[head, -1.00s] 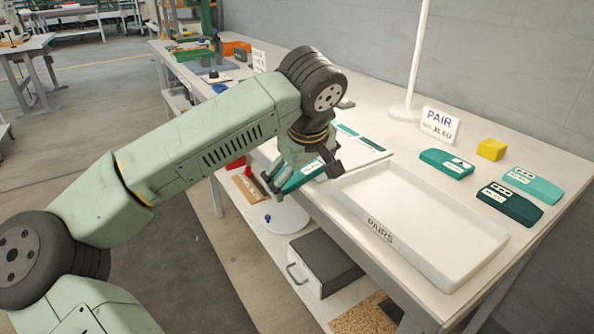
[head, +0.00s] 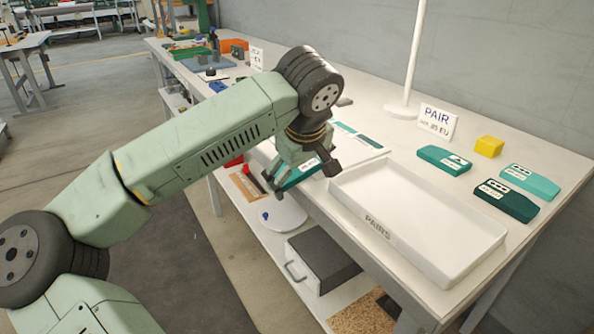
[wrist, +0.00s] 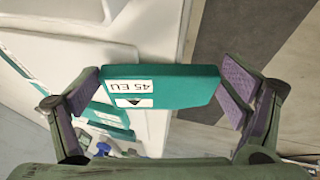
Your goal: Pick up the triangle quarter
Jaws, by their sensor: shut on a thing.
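The triangle quarter (wrist: 180,88) is a flat teal piece. Its white label carries a black triangle and "45 EU", upside down in the wrist view. My gripper (wrist: 163,84) is shut on it, one purple-padded finger at each end. In the head view, my gripper (head: 300,172) is at the table's near edge, left of the white tray, with the teal quarter (head: 296,179) partly hidden between its fingers. Whether the quarter is clear of the table is hard to tell.
The white PAIRS tray (head: 410,222) lies right of my gripper. Beyond it are a teal piece (head: 444,160), a dark teal piece (head: 505,202), a lighter teal piece (head: 531,181), a yellow block (head: 489,146) and a PAIR sign (head: 437,122). A white post (head: 415,60) stands behind.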

